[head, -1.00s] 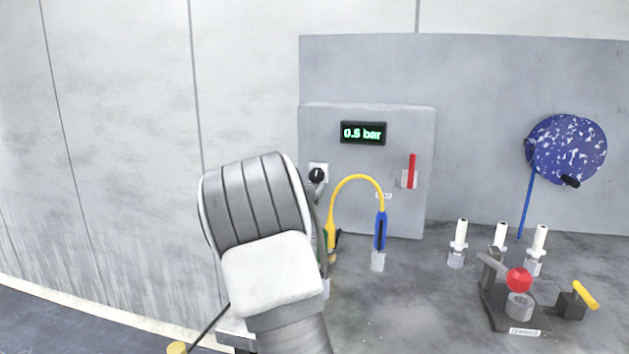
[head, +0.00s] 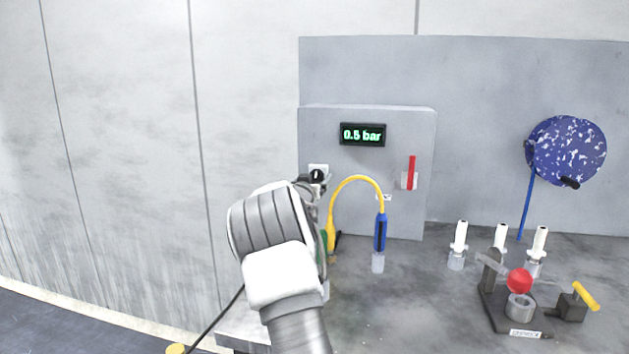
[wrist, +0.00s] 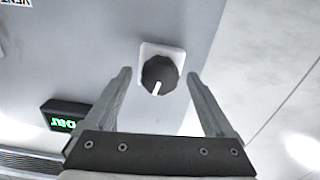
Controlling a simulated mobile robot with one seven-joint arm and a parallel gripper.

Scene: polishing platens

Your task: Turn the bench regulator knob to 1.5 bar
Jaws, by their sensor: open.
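The black regulator knob (wrist: 160,74) with a white pointer mark sits on a white square plate (wrist: 173,50) on the grey panel. In the head view the knob (head: 317,176) is partly covered by my gripper (head: 318,187). The green display (head: 362,134) above and right of it reads 0.5 bar. In the wrist view my gripper (wrist: 158,80) is open, with one finger on each side of the knob and visible gaps between. Whether the fingertips reach the knob's depth I cannot tell.
A yellow hose (head: 355,180) arches just right of my gripper, ending at a blue fitting (head: 380,232). A red lever (head: 411,171) is farther right on the panel (head: 400,210). White nozzles, a clamp fixture with a red ball (head: 519,281) and a speckled blue disc (head: 567,150) stand right.

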